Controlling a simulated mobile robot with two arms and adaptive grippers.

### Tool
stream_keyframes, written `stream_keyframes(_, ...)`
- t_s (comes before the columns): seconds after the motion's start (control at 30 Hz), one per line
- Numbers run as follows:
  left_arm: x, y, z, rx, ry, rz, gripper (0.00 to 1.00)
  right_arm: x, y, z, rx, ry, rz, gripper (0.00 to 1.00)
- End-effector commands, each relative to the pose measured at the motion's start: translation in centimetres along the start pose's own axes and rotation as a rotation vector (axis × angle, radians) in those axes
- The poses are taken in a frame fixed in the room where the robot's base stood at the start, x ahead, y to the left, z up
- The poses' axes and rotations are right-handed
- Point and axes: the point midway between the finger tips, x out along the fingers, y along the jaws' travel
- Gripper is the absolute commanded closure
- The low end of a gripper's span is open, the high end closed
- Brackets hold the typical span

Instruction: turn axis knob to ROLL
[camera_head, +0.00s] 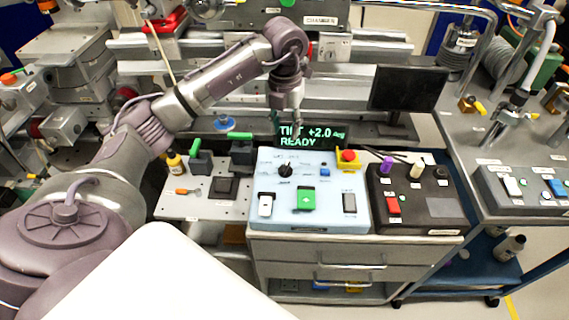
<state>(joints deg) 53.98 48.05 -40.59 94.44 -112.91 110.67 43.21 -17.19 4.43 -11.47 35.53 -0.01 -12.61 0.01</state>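The black axis knob (286,170) sits on the upper left of a light blue control panel (334,217). Small print surrounds it, too small to read, so I cannot tell its setting from the dial. The display (318,142) behind the panel reads "TILT +2.0 deg" and "READY" in green. My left gripper (297,122) hangs above and behind the knob, apart from it, in front of the display's top edge. It points down and looks narrow; I cannot make out its finger gap. My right gripper is not in view.
The panel also carries a green switch (306,198), a red mushroom button (348,156) and white and grey rockers. A black control box (415,226) stands to the right. A dark monitor (408,88) stands behind.

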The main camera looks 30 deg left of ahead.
Motion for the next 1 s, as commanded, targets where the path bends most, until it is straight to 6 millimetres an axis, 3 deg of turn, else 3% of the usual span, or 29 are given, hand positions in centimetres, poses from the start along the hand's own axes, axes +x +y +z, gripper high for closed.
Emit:
stream_keyframes(0.17, 1.6, 0.3, -0.1, -0.006, 0.007, 0.012, 0.60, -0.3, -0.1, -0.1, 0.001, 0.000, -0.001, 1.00)
stream_keyframes(0.7, 11.9, 0.2, -0.1, -0.003, 0.006, 0.007, 0.60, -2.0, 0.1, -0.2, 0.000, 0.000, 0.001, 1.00)
stream_keyframes(1.0, 13.7, 0.3, -0.1, -0.002, 0.003, 0.007, 0.60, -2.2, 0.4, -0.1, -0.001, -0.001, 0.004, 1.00)
